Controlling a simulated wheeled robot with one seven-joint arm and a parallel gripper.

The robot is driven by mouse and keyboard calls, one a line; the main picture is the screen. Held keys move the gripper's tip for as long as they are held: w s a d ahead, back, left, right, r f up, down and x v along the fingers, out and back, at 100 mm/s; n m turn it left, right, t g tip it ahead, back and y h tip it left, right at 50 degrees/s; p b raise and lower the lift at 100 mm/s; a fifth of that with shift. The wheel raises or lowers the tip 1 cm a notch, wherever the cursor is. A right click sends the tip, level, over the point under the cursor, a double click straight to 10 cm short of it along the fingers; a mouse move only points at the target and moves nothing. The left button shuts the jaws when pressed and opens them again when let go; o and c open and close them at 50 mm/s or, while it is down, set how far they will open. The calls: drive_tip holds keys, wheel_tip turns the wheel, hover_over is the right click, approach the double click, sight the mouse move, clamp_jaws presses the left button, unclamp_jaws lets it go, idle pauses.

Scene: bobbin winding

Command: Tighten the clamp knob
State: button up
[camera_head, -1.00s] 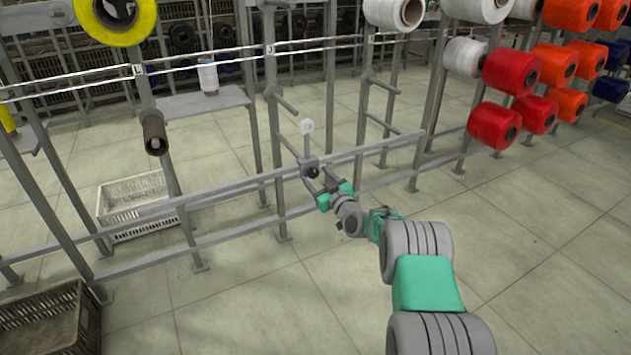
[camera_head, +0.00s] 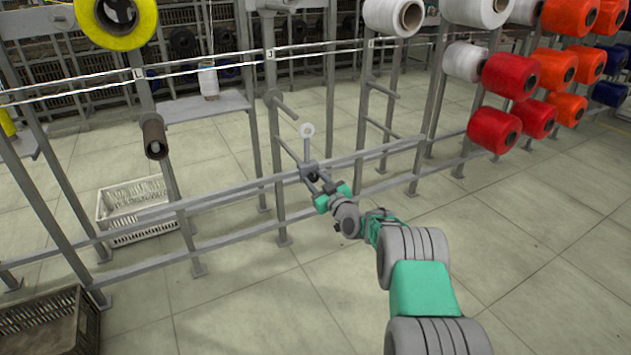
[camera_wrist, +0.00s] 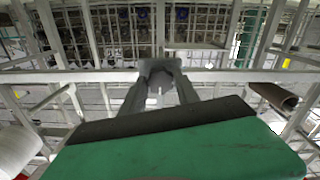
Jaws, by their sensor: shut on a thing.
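The clamp is a small grey block (camera_head: 304,166) on the upper horizontal rail of the rack. A thin upright post with a pale ring (camera_head: 306,131) on top rises from it. The dark clamp knob (camera_head: 313,177) is on the near side, largely covered by my fingers. My gripper (camera_head: 315,179) reaches the clamp from the lower right and is shut on the knob. In the wrist view, both grey fingers of my gripper (camera_wrist: 160,85) converge at the clamp (camera_wrist: 160,66), in line with the rail. The knob's exact turn angle cannot be told.
The rail (camera_head: 235,194) runs across the rack. A peg (camera_head: 287,108) sticks out above the clamp. A brown bobbin (camera_head: 154,138) hangs at left. A white crate (camera_head: 128,197) and a brown crate (camera_head: 48,325) stand on the floor. Red spools (camera_head: 510,75) hang at right.

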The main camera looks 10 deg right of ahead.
clamp_jaws()
